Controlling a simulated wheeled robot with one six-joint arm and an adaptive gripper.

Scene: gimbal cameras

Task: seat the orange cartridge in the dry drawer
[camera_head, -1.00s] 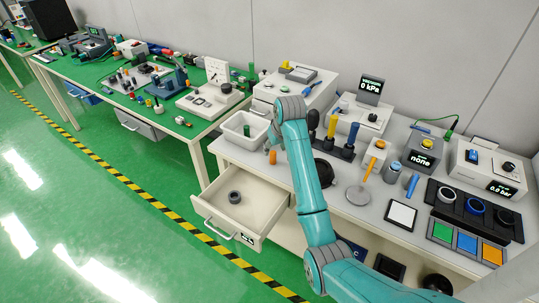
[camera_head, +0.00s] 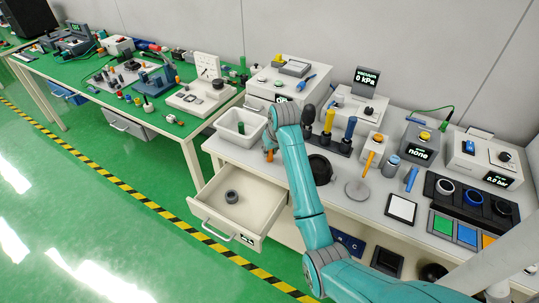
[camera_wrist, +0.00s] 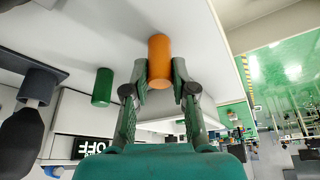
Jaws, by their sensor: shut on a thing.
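The orange cartridge (camera_wrist: 159,62) is an upright-looking plain cylinder between my fingertips in the wrist view. My gripper (camera_wrist: 160,84) is shut on it. In the head view, a little of the orange cartridge (camera_head: 269,155) shows beside my wrist, near the bench's left front edge; my arm hides most of my gripper there. The open drawer (camera_head: 264,216) sticks out below and in front of that edge. A dark grey round holder (camera_head: 231,196) stands on its floor, apart from the cartridge. The label on the drawer front is too small to read surely.
A white bin (camera_head: 220,128) with a green cylinder (camera_head: 241,127) stands just left of my gripper. Tall handles (camera_head: 349,130) and a round grey disc (camera_head: 357,189) are to the right. The drawer floor around the holder is clear.

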